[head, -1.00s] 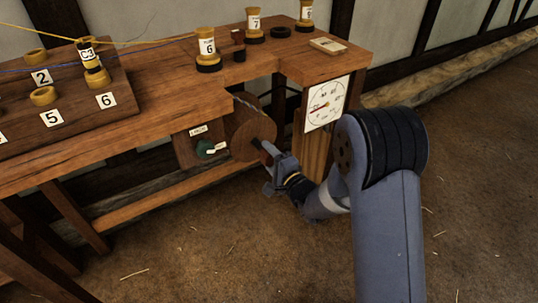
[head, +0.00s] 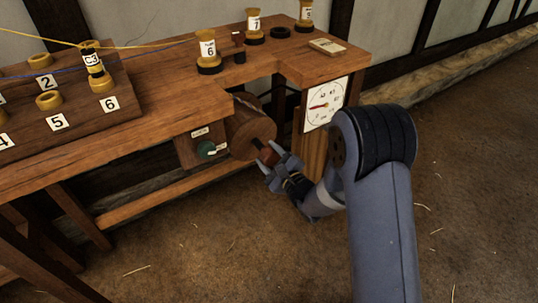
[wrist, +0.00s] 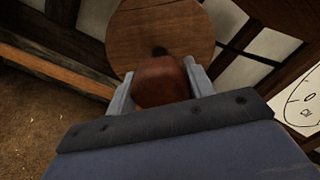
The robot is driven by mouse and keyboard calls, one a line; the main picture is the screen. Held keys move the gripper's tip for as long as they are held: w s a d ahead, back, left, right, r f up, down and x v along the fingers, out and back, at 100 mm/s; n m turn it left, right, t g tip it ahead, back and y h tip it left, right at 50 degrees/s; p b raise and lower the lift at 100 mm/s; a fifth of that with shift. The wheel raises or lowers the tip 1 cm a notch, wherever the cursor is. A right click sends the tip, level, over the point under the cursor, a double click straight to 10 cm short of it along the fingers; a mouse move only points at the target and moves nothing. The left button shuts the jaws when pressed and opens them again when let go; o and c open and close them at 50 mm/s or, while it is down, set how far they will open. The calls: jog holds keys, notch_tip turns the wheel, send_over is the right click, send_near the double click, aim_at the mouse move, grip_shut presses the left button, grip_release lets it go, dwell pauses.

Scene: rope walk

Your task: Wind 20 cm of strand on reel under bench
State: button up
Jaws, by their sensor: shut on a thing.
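The wooden reel (head: 250,131) hangs under the bench top, its round brown face towards me. A reddish-brown crank knob (head: 268,153) stands out from it. My gripper (head: 277,164) is shut on this knob. In the wrist view the knob (wrist: 162,82) sits between the two fingers, with the round reel face (wrist: 160,35) behind it. A white dial gauge (head: 325,102) with a red needle is on the bench's right post; its edge also shows in the wrist view (wrist: 299,100). The strand on the reel is mostly hidden from this side.
A small box with a green knob (head: 206,149) is left of the reel. The bench (head: 180,80) holds labelled spools, including spool 6 (head: 208,52) and spool 7 (head: 254,25), and a numbered peg board (head: 75,108). The floor in front is clear apart from straw bits.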

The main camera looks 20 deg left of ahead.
dwell(0.5)
jog(key=o, duration=1)
jog(key=shift+c, duration=0.2)
jog(key=p+v, duration=0.1)
jog(key=v, duration=0.9)
jog(key=shift+s+d+p, duration=0.25)
jog(key=shift+s+p, duration=0.05)
jog(key=shift+a, duration=0.1)
jog(key=b+x, duration=0.1)
jog(key=x, duration=0.9)
jog(key=shift+w+a+b, duration=0.2)
jog(key=shift+w+b, duration=0.1)
jog(key=shift+w, duration=0.05)
jog(key=shift+s+d, duration=0.1)
